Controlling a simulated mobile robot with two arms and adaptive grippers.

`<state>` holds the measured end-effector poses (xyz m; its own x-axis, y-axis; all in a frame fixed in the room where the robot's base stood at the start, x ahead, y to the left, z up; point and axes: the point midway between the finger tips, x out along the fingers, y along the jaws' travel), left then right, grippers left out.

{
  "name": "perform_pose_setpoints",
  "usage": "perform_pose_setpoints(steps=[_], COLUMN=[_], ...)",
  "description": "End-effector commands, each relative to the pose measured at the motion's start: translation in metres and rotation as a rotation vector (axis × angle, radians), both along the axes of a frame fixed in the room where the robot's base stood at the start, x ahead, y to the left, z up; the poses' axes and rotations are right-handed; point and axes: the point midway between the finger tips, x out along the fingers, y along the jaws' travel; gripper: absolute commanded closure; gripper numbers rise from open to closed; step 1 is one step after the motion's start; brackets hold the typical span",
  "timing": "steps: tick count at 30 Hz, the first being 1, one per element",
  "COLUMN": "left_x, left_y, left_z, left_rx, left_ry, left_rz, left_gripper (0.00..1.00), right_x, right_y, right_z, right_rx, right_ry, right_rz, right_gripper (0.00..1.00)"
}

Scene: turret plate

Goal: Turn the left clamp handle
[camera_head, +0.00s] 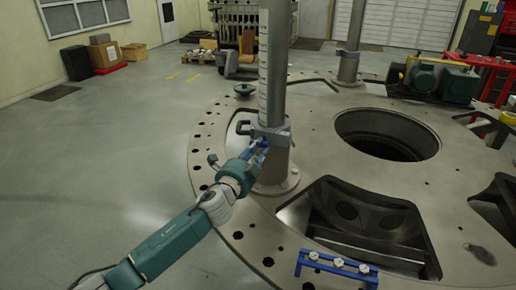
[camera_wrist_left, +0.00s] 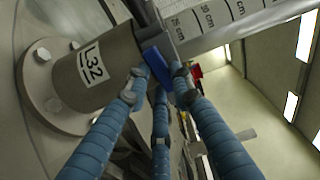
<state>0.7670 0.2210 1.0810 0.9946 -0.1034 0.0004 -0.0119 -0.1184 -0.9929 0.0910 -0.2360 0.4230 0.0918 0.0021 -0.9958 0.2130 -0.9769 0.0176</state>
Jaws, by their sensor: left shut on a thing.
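The left clamp (camera_head: 276,133) is a grey collar around the near upright post (camera_head: 278,70), which has a scale marked on it. Its blue clamp handle (camera_wrist_left: 157,66) shows in the left wrist view beside the collar. My left gripper (camera_head: 257,152) has reached the clamp from the lower left. In the left wrist view its blue ribbed fingers (camera_wrist_left: 160,88) close around the handle and hold it. The fingers partly hide the handle. My right gripper is in neither view.
The round turret plate (camera_head: 300,212) has a large round hole (camera_head: 388,135) and a dark cut-out (camera_head: 365,215) right of the post. A blue rack (camera_head: 337,268) stands at the front. A second post (camera_head: 353,35) stands farther back. The grey floor (camera_head: 110,150) at left is mostly clear.

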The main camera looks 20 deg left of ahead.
Motion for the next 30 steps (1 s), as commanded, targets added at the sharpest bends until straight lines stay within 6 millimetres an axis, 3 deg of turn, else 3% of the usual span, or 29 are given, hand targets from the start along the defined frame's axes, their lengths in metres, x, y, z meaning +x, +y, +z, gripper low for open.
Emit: perform_pose_setpoints(steps=[9,25,26,28,30], left_x=[0.0000,-0.0002,-0.0002,-0.0002,-0.0002], left_y=[-0.0001,-0.0001,-0.0001,-0.0001,0.0001], left_z=[-0.0014,-0.0024,-0.0024,-0.0024,-0.0021], left_rx=[0.114,0.136,0.136,0.135,0.135], left_ry=[-0.011,-0.012,-0.012,-0.012,-0.012], left_rz=[-0.001,-0.002,-0.002,-0.001,-0.001], left_gripper=[1.00,1.00,0.74,0.60,0.58], right_x=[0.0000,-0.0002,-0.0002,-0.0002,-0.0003], right_y=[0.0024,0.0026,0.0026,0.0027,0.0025], right_z=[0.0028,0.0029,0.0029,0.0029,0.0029], right_rx=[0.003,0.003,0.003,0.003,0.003], right_ry=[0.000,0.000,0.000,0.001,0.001], right_rz=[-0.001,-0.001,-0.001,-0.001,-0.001], right_gripper=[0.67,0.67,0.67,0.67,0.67])
